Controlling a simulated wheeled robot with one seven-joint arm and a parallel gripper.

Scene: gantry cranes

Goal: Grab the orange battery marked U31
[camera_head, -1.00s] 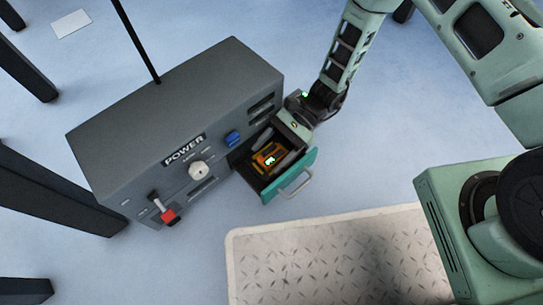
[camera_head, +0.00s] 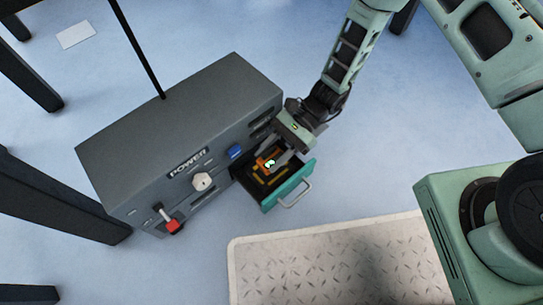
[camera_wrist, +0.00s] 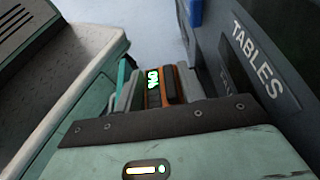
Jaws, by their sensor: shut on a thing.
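The orange battery (camera_head: 266,163) has a lit green display and sits at the open drawer (camera_head: 268,204) of the grey power box. In the wrist view the battery (camera_wrist: 168,86) is between the two fingers, with its green display turned sideways; the marking is too small to read surely. My gripper (camera_head: 277,158) reaches in from the upper right and is shut on the battery. I cannot tell whether the battery is clear of the drawer floor. Yellow parts show inside the drawer below it.
The grey power box (camera_head: 180,135) has a blue part (camera_head: 235,151), a white knob (camera_head: 202,181) and a red-handled lever (camera_head: 172,226) on its front. The drawer's teal front has a pale handle (camera_head: 297,196). A metal tread plate (camera_head: 330,262) lies in front. Dark posts stand at left.

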